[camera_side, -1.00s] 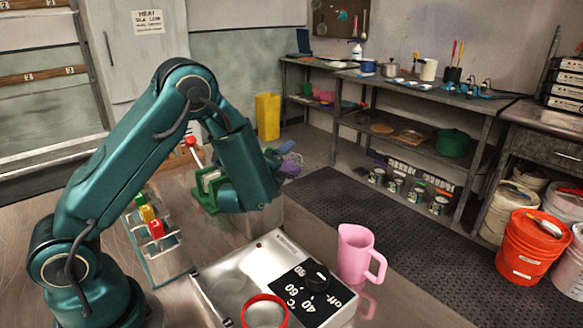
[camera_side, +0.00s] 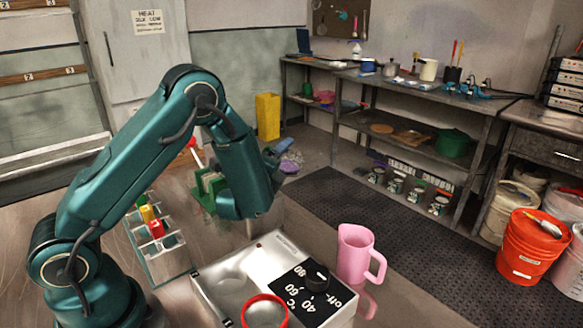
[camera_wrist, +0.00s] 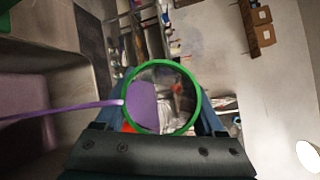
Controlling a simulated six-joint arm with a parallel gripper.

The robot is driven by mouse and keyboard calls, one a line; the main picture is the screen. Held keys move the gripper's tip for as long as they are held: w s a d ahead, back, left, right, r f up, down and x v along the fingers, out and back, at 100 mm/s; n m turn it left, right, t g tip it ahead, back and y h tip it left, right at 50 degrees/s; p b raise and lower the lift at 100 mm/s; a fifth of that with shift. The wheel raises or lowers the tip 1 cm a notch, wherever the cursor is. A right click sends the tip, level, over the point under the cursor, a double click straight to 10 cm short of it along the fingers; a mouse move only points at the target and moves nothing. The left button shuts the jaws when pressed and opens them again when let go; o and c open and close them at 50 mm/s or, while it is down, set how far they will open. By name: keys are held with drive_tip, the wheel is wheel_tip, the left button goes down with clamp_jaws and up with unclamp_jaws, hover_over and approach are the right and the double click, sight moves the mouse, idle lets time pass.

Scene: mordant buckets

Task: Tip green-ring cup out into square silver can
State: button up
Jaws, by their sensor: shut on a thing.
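The green-ring cup (camera_wrist: 198,97) fills the middle of the wrist view, seen end-on as a bright green ring with a clear, see-through inside. My gripper (camera_wrist: 162,102) is shut on it, with blue fingers on both sides of the ring. A purple shape shows through the cup; I cannot tell whether it is inside or beyond it. In the side view my forearm hides most of the gripper, and the cup cannot be made out. I cannot pick out the square silver can for certain in either view.
A silver box with a black dial panel (camera_side: 300,290) stands in front, with a red-ringed vessel (camera_side: 265,311) on it. A pink jug (camera_side: 354,254) stands at its right. A small rack (camera_side: 165,262) and green holder (camera_side: 207,190) stand near my arm.

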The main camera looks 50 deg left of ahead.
drive_tip(key=shift+s+a+r+n+t+y, duration=0.1)
drive_tip(key=shift+s+r+n+t+y, duration=0.25)
drive_tip(key=shift+s+n+t, duration=0.3)
idle(0.9)
drive_tip(key=shift+s+r+n+t+y, duration=0.25)
drive_tip(key=shift+r+n+t, duration=0.1)
drive_tip(key=shift+n+t, duration=0.15)
idle(0.8)
drive_tip(key=shift+s+a+r+n+y, duration=0.1)
drive_tip(key=shift+r+n+y, duration=0.2)
drive_tip(key=shift+r+n, duration=0.05)
